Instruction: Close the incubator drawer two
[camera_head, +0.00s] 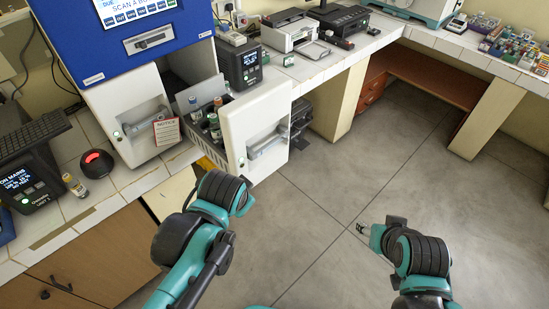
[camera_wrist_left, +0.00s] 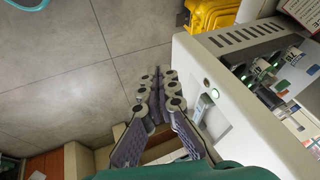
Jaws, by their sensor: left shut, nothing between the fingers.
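The incubator (camera_head: 140,45) has a blue top and two white drawers. The left drawer (camera_head: 115,101) looks shut. The right drawer (camera_head: 238,134) is pulled well out, with several vials (camera_head: 194,103) inside and a grey handle on its front. My left gripper is hidden behind its wrist in the head view, just in front of the open drawer. In the left wrist view my left gripper (camera_wrist_left: 158,80) is shut and empty, close beside the drawer's white front (camera_wrist_left: 240,120); contact is unclear. My right gripper (camera_head: 362,229) is over the floor, away from the drawers; its jaws are too small to read.
A black device (camera_head: 240,63) and a printer (camera_head: 292,31) stand on the bench right of the incubator. A yellow case (camera_wrist_left: 212,14) lies behind the drawer front in the wrist view. The floor (camera_head: 330,180) at right is clear.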

